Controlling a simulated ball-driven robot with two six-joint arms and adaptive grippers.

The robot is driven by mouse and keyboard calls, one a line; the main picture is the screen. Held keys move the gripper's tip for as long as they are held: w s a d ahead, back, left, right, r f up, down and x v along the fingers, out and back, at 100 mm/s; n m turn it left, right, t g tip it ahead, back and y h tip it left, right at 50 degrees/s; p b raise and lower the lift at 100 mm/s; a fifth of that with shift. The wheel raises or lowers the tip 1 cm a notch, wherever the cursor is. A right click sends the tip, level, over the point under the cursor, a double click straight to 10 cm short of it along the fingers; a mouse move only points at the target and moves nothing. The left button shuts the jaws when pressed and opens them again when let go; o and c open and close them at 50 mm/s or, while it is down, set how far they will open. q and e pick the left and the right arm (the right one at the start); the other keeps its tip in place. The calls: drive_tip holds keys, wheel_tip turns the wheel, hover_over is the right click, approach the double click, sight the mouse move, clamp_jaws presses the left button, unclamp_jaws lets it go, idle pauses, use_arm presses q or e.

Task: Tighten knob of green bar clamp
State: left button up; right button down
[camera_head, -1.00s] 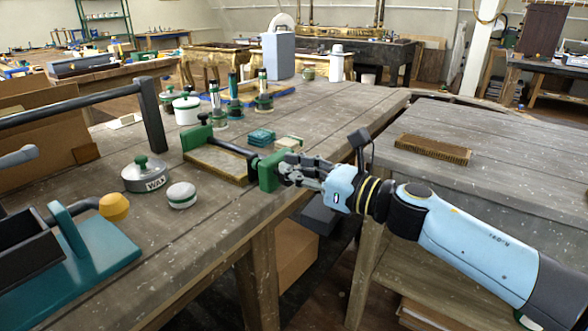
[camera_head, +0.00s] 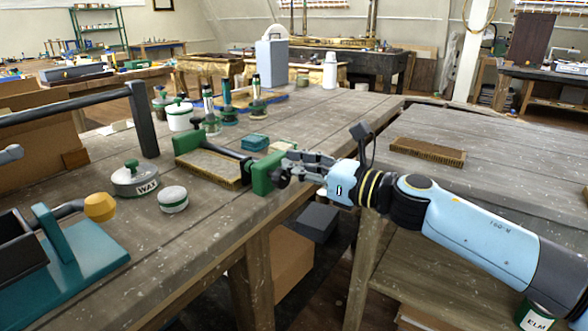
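The green bar clamp lies on the near workbench (camera_head: 215,225), with a green jaw (camera_head: 264,174) at the bench's right edge. Its dark bar (camera_head: 222,148) runs left to another green end (camera_head: 186,142). A dark round knob (camera_head: 281,178) shows at the right face of the near jaw. My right gripper (camera_head: 288,168) comes in from the right, its fingertips at the knob and close to the jaw. The fingers look spread, with a gap between them. Whether they touch the knob is unclear. My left gripper is not in view.
A wax tin (camera_head: 135,180), a white-lidded round tin (camera_head: 173,199) and a teal-based tool (camera_head: 75,255) stand left of the clamp. A teal stack (camera_head: 255,142) sits behind it. A brush (camera_head: 428,152) lies on the right bench (camera_head: 490,175), otherwise mostly clear.

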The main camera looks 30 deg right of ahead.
drive_tip(key=shift+d, duration=0.15)
idle(0.5)
drive_tip(key=shift+w+d+r, duration=0.1)
drive_tip(key=shift+d+r, duration=0.05)
drive_tip(key=shift+r, duration=0.15)
